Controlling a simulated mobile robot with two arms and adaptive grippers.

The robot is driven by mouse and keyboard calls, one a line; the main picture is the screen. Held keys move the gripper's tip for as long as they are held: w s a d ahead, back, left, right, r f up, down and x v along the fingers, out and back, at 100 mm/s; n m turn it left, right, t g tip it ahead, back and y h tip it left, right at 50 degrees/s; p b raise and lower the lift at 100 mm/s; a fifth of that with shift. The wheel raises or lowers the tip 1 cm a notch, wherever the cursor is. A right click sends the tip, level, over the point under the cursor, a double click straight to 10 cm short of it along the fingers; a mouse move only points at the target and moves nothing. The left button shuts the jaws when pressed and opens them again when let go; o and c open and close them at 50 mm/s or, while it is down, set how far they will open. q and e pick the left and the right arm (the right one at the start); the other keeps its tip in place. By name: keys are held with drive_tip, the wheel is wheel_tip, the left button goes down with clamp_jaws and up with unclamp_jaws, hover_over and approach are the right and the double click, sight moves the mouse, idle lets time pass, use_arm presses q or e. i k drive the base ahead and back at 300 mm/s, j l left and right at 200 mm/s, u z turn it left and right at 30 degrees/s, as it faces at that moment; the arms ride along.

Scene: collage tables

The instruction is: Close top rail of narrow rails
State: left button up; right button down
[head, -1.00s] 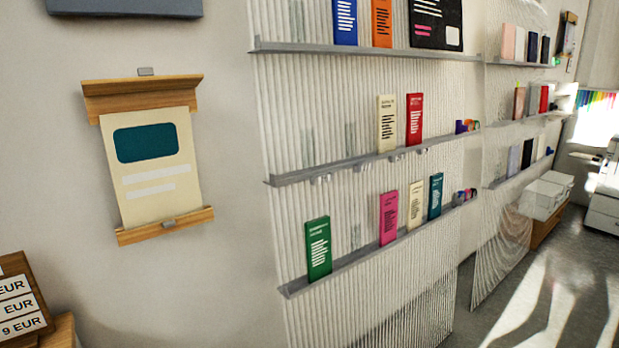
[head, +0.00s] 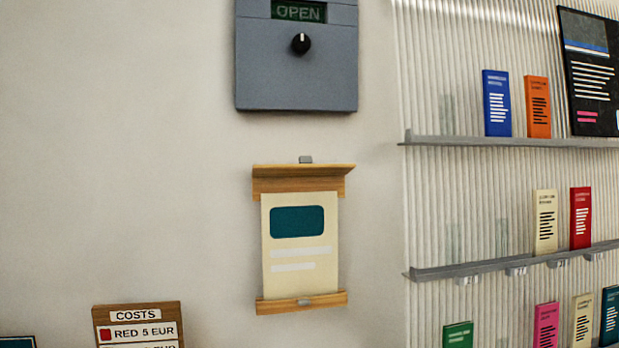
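A narrow wooden rail pair hangs on the wall in the head view, with a cream poster (head: 300,262) between the rails. The top rail (head: 275,185) is a wooden strip with a small grey tab (head: 306,159) above it. Its upper flap tilts outward from the wall, so it looks open. The bottom rail (head: 325,300) lies across the poster's lower edge, with a grey clip at its middle. Neither of my grippers shows.
A grey box (head: 297,75) with an OPEN display and black knob is above the rails. Ribbed panels with grey shelves (head: 480,141) of booklets are at right. A wooden COSTS board (head: 135,326) is at lower left. The wall left of the rails is bare.

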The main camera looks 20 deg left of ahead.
sight(306, 166)
drive_tip(key=i+u, duration=0.15)
drive_tip(key=u, duration=0.3)
drive_tip(key=i+l+u, duration=0.15)
drive_tip(key=u, duration=0.3)
drive_tip(key=i+l+u, duration=0.15)
drive_tip(key=u, duration=0.3)
